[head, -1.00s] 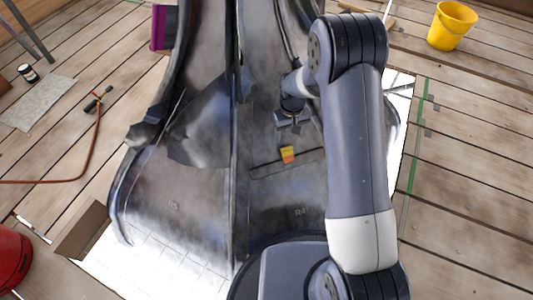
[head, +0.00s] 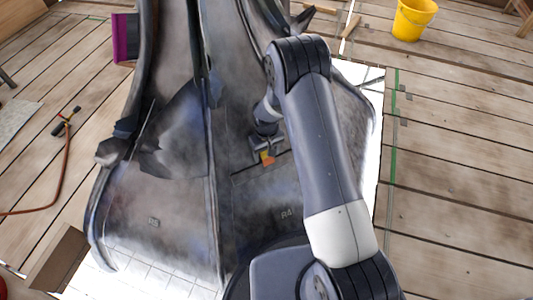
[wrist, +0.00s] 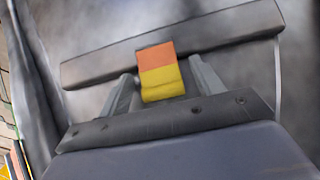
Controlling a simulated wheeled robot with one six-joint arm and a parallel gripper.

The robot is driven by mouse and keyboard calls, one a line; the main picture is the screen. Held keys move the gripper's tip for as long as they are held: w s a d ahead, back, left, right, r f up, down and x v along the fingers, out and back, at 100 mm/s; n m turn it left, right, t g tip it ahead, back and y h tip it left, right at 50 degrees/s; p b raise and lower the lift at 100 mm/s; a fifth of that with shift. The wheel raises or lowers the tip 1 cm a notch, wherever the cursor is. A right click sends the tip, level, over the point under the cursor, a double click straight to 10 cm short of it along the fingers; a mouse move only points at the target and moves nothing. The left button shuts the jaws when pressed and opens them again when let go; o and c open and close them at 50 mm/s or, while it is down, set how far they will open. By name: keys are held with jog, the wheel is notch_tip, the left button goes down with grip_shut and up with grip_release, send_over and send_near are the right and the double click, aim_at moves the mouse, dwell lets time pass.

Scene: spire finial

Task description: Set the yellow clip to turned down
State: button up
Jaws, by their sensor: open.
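The yellow clip (wrist: 161,84) sits on a dark bar (wrist: 225,28) on the grey spire surface. In the wrist view its upper part is orange and its lower part yellow. My gripper (wrist: 162,84) is open, with one finger on each side of the clip. Whether the fingers touch it I cannot tell. In the head view the clip (head: 267,159) shows at the tip of my gripper (head: 266,150), partly covered by it.
The dark spire (head: 180,215) has a raised rib (head: 213,150) left of my gripper. A yellow bucket (head: 412,18) stands at the back right. A red hose (head: 62,170) lies on the planks at the left. The deck at the right is mostly clear.

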jog(key=c, duration=1)
jog(key=shift+w+a+f+g+h, duration=0.15)
jog(key=shift+w+g+h, duration=0.15)
jog(key=shift+g, duration=0.3)
jog(key=o, duration=1)
